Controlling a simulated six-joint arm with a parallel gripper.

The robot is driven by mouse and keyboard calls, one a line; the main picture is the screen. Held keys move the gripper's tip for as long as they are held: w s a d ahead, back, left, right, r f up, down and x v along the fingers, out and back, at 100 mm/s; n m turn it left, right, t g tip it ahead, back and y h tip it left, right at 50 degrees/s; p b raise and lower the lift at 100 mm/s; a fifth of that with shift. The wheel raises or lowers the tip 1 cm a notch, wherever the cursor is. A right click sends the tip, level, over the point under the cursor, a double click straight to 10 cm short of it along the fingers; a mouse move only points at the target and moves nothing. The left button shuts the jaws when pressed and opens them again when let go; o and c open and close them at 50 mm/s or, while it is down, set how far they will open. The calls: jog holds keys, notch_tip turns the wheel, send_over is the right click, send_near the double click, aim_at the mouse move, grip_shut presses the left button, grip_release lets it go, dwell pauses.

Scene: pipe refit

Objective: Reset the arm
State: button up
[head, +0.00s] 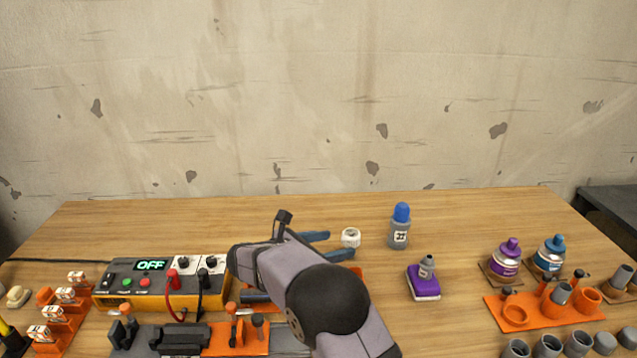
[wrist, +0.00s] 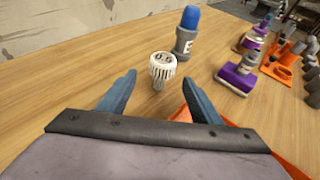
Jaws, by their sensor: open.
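A small white ribbed cap-like part (head: 351,237) stands on the table just beyond the fingers. It also shows in the wrist view (wrist: 162,67), ahead of the gap and not held. My arm hides part of the bench behind and below it in the head view.
A grey bottle with a blue cap (head: 399,228) and a purple block with a grey fitting (head: 424,280) stand to the right. An orange rack (head: 508,312) with fittings is at far right. A yellow-and-black box reading OFF (head: 150,285) is at left. The table's back middle is clear.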

jog(key=shift+w+a+r+t+y+b, duration=0.65)
jog(key=shift+w+a+r, duration=0.25)
jog(key=shift+a, duration=0.25)
jog(key=w+r+n+t+y+p, duration=0.3)
jog(key=w+r+n+y+p, duration=0.15)
jog(key=r+n, duration=0.45)
jog(key=s+a+r+n+y+p, duration=0.2)
jog(key=s+n+y+p, duration=0.35)
jog(key=n, duration=0.95)
jog(key=s+d+f+n+g+p, duration=0.1)
jog(key=s+d+n+g+p, duration=0.2)
jog(key=s+n, duration=0.4)
jog(key=s+d+f+n+g+p, duration=0.2)
jog(key=s+n, duration=0.6)
jog(key=s, duration=0.9)
jog(key=s+d+f+n+g+p, duration=0.2)
jog(key=s+d+n+g+p, duration=0.2)
jog(key=s, duration=0.8)
jog(key=d+n+g, duration=0.2)
jog(key=n+g, duration=0.1)
jog(key=shift+d+g+p, duration=0.3)
jog(key=shift+g, duration=0.05)
jog(key=shift+s+h, duration=0.1)
jog(key=shift+h, duration=0.15)
